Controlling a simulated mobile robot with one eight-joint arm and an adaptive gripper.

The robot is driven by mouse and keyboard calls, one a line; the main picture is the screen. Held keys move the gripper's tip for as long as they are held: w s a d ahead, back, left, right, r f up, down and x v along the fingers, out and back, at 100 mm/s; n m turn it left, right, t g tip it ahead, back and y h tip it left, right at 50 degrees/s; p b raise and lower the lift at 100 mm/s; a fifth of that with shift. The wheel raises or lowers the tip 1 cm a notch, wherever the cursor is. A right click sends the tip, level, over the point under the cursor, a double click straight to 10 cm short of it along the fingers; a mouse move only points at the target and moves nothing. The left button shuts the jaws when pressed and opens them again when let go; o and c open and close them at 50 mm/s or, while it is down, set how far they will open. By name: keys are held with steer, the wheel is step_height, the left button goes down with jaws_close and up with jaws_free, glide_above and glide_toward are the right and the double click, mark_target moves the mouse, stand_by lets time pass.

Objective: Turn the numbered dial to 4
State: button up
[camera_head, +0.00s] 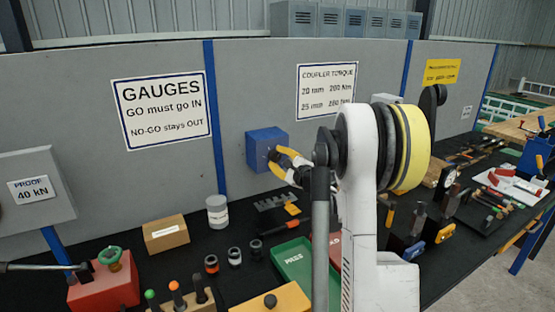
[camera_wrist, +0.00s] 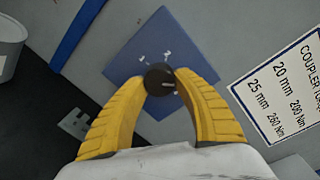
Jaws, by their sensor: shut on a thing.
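The blue dial box (camera_head: 259,142) is mounted on the grey wall panel, below and between two signs. It also shows in the wrist view (camera_wrist: 160,38), rotated in the picture. Its round black dial knob (camera_wrist: 158,76) has a pale pointer line towards its right side. Small white marks stand on the blue face above the knob; I cannot read them surely, and the lower face is partly hidden. My gripper (camera_wrist: 160,82) has its yellow fingers on both sides of the knob, shut on it. In the head view my gripper (camera_head: 277,158) reaches the box's right side.
A gauges sign (camera_head: 160,108) and a coupler torque sign (camera_head: 326,91) hang on the panel. Below, the black bench holds a grey cup (camera_head: 217,211), a cardboard-coloured box (camera_head: 165,234), a green tray (camera_head: 293,262) and a red block (camera_head: 104,284). Tools crowd the right side.

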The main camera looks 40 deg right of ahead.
steer(key=m, duration=0.4)
steer(key=shift+t, duration=0.3)
steer(key=shift+m+b, duration=0.45)
steer(key=shift+m, duration=2.05)
steer(key=shift+a, duration=0.1)
steer(key=o, duration=1.2)
steer(key=shift+f, duration=0.1)
steer(key=shift+c, duration=0.2)
steer(key=shift+s, duration=0.1)
steer(key=s+a, duration=0.2)
steer(key=s, duration=0.9)
steer(key=shift+s, duration=0.3)
